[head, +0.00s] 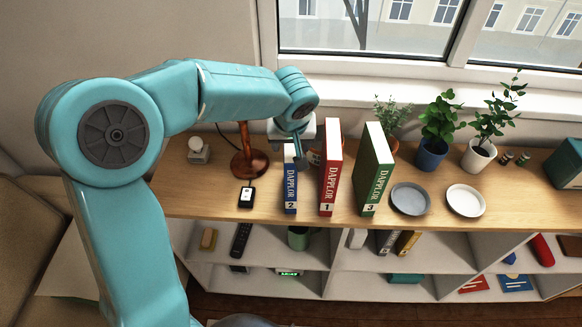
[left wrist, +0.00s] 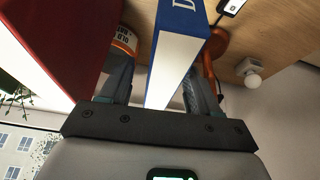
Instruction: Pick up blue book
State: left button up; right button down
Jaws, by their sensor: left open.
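The blue book (head: 290,185), marked "DAPPLOR 2", stands upright on the wooden shelf top, spine facing me. My left gripper (head: 298,150) is at its upper back part, and the arm hides some of what lies behind. In the left wrist view the blue book (left wrist: 186,22) shows its blue spine and white page edge between the two fingers of my left gripper (left wrist: 158,85). The jaws are open, with a finger on each side of the book and gaps visible. My right gripper is not in view.
A red book (head: 330,170) stands close right of the blue one, then a green book (head: 375,170). Plates (head: 410,199) and potted plants (head: 433,155) stand farther right.

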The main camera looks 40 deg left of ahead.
pick_arm(q)
jog(key=shift+s+a+r, duration=0.1)
jog(key=shift+s, duration=0.15)
jog(key=shift+w, duration=0.2)
jog(key=shift+s+b, duration=0.15)
jog(key=shift+b, duration=0.15)
jog(key=shift+f, duration=0.3)
grip_shut()
jog(key=shift+r, duration=0.1)
dwell(1.4)
